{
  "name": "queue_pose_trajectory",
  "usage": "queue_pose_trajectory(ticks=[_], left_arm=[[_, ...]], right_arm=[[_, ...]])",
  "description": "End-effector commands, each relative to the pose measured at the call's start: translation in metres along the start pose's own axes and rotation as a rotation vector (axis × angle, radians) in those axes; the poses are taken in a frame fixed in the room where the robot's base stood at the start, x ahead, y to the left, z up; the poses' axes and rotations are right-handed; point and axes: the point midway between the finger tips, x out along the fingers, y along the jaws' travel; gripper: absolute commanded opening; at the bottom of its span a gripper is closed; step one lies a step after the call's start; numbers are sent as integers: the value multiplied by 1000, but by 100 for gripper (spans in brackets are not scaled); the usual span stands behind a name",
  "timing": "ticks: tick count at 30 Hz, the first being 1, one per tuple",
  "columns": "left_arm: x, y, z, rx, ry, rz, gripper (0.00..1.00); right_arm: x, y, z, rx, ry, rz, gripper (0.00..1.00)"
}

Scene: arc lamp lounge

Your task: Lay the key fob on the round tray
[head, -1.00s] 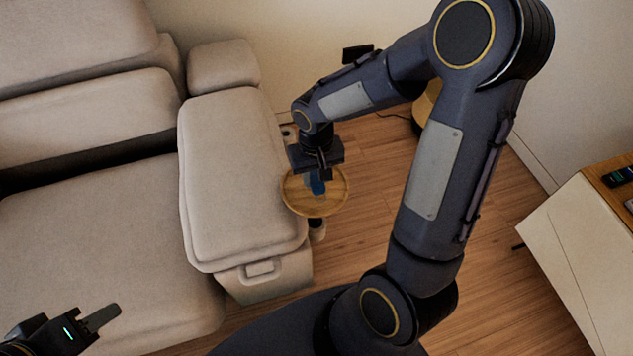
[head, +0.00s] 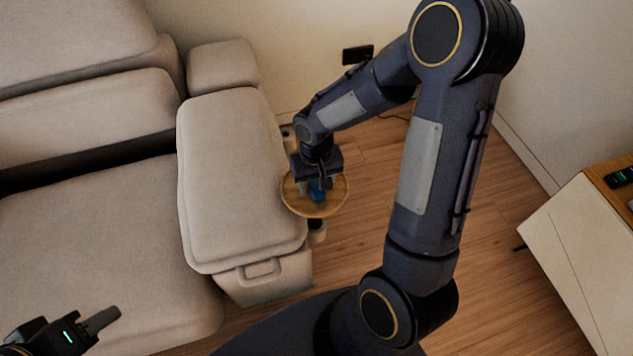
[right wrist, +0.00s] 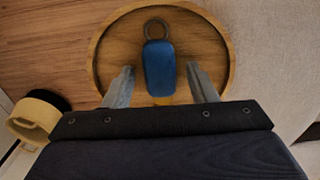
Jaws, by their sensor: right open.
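The blue key fob (right wrist: 159,68) with its dark ring lies over the round wooden tray (right wrist: 218,62) in the right wrist view. In the head view the fob (head: 318,193) shows as a small blue patch on the tray (head: 334,205), partly hidden by my right gripper. My right gripper (right wrist: 160,88) is open, with a finger on each side of the fob and a gap to both. The fob looks to be resting on the tray. My left gripper (head: 98,322) is at the lower left, partly cut off by the frame; its opening is unclear.
A beige sofa (head: 240,175) with a wide armrest stands directly left of the tray. A wooden-topped cabinet (head: 585,235) with dark devices is at the right. A yellow-tan object (right wrist: 38,115) sits on the floor. The wooden floor (head: 500,230) between is clear.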

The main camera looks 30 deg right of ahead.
Motion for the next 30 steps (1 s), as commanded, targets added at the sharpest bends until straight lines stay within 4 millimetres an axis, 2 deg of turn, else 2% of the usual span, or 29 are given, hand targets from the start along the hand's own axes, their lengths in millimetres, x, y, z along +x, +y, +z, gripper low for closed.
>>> queue_pose_trajectory(ticks=[4, 8, 21, 30], left_arm=[[-1, 0, 0, 0, 0, 0, 36], [-5, 2, -2, 0, 0, 0, 36], [-20, 9, -10, 0, 0, 0, 36], [-23, 10, -12, 0, 0, 0, 36]], right_arm=[[-1, 0, 0, 0, 0, 0, 52], [-10, 0, -1, 0, 3, -1, 52], [-99, 0, -1, 0, 5, -2, 52], [-130, 2, 5, 0, 13, -17, 52]])
